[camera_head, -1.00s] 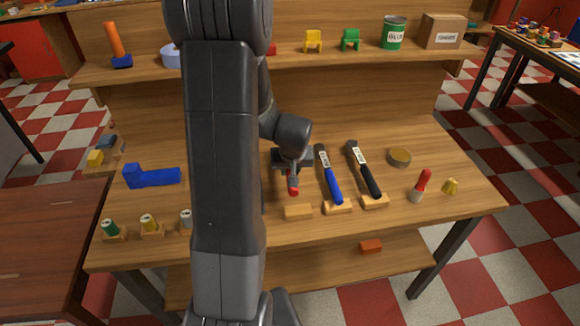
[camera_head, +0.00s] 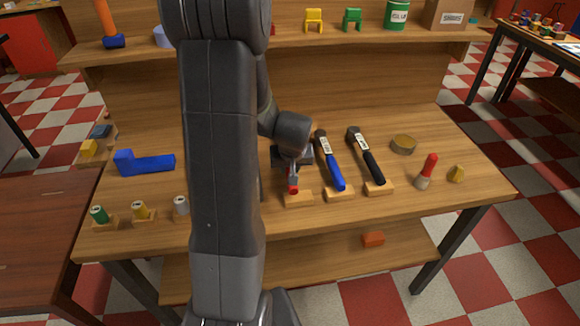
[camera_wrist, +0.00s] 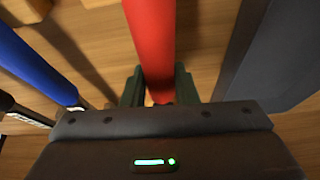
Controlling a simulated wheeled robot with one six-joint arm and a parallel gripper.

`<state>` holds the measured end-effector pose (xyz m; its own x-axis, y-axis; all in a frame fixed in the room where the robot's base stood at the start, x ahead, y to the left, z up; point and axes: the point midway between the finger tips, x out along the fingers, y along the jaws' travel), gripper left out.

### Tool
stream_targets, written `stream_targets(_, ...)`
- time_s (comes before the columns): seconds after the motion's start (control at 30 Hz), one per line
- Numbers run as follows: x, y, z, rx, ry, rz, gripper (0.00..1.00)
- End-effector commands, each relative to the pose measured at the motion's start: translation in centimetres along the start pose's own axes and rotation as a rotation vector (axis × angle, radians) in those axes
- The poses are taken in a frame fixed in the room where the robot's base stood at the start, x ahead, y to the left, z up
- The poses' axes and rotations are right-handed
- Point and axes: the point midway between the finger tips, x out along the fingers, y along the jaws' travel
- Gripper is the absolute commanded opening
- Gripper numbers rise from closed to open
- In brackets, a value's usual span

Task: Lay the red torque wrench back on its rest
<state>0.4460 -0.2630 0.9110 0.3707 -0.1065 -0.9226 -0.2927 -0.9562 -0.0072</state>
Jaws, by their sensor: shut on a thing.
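My gripper (camera_head: 292,180) is shut on the red torque wrench (camera_head: 293,189) over the workbench. In the wrist view the wrench's red handle (camera_wrist: 150,40) runs between the two fingers (camera_wrist: 160,85) toward the top edge. In the head view only its red end shows below the gripper, at the back edge of the empty-looking wooden rest (camera_head: 298,199). I cannot tell whether the wrench touches the rest. Its far end is hidden by my gripper and arm.
A blue-handled wrench (camera_head: 334,174) and a black-handled wrench (camera_head: 372,166) lie on rests just to the right. Spools and a blue block (camera_head: 146,163) are left.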

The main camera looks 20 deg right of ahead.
Motion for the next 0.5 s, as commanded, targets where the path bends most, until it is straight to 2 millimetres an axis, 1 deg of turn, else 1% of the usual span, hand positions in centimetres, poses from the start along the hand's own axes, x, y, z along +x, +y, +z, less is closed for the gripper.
stream_targets(0.27, -0.07, 0.01, -0.08, 0.0, 0.002, 0.0, 0.0)
stream_targets(0.5, 0.38, 0.02, 0.11, 0.0, 0.002, 0.001, 0.0)
